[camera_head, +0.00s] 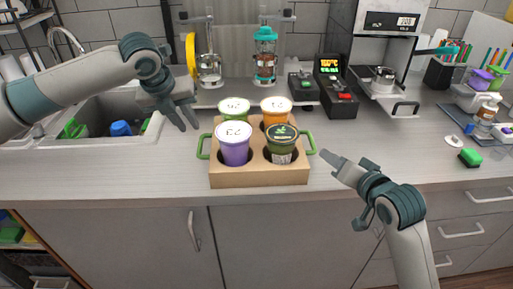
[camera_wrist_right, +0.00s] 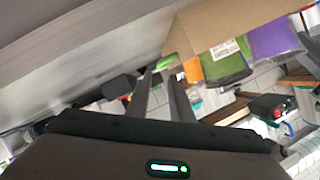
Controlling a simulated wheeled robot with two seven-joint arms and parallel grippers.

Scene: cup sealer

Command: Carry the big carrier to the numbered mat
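The big carrier (camera_head: 262,178) is a tan box on the counter with a green handle at each end. It holds several lidded cups, including a purple cup (camera_head: 234,150) marked 23 and a dark green cup (camera_head: 281,150). My left gripper (camera_head: 189,123) is open and empty, just above and left of the left handle (camera_head: 203,146). My right gripper (camera_head: 326,155) is open, close to the right handle (camera_head: 311,139) and seemingly apart from it. The carrier (camera_wrist_right: 195,30) and its green handle (camera_wrist_right: 166,62) show beyond the right fingertips (camera_wrist_right: 160,76). I cannot make out a numbered mat.
A sink (camera_head: 95,108) lies at the left. Behind the carrier stand a glass dispenser (camera_head: 265,60), a control box (camera_head: 335,85) and a coffee machine (camera_head: 385,60). The counter right of the carrier (camera_head: 400,150) is mostly clear.

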